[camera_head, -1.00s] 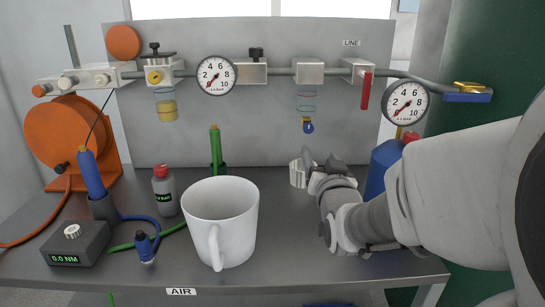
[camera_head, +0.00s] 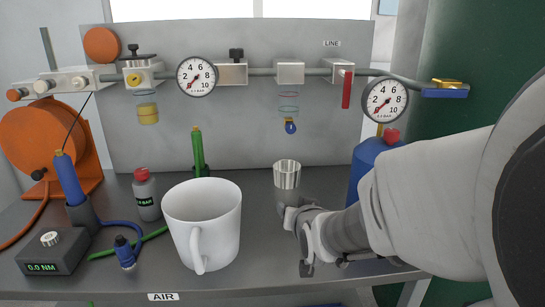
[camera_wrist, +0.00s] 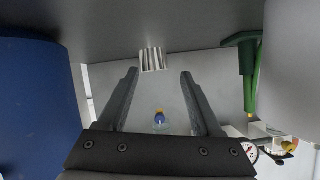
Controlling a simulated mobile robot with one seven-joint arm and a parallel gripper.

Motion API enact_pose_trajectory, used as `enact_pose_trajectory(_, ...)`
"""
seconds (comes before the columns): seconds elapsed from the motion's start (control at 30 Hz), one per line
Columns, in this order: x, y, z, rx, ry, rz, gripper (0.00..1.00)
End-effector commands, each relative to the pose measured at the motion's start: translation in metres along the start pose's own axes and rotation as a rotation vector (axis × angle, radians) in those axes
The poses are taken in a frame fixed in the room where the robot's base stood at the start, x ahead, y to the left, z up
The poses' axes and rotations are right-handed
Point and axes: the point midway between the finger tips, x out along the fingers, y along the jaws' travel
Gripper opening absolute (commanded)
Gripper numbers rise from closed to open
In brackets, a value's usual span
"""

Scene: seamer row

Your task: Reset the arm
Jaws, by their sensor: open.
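My gripper (camera_head: 291,214) is low over the bench in the head view, on the near side of a silver ribbed cup (camera_head: 287,176). In the wrist view my gripper (camera_wrist: 158,74) is open, with its two dark fingers apart and nothing held between them. The ribbed cup (camera_wrist: 152,59) stands on the bench just beyond the fingertips, apart from them as far as I can see. The wrist picture is upside down, with the bench at its top. My arm reaches in from the right.
A white mug (camera_head: 203,225) stands left of my gripper. A blue bottle (camera_head: 367,168) with a red top is close on the right, partly behind my arm. A green tool (camera_head: 198,150) stands behind the mug. Gauges and a pipe line cross the back panel (camera_head: 240,130).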

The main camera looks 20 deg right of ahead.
Motion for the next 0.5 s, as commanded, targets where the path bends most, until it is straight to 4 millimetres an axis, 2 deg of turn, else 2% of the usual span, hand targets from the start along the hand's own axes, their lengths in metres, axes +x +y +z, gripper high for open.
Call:
enact_pose_trajectory(0.03,-0.052,-0.023,-0.058,-0.016,0.128,-0.047,0.67)
enact_pose_trajectory(0.27,-0.090,-0.031,-0.014,-0.103,-0.138,-0.034,0.67)
enact_pose_trajectory(0.5,-0.148,-0.031,0.034,-0.216,-0.411,-0.035,0.67)
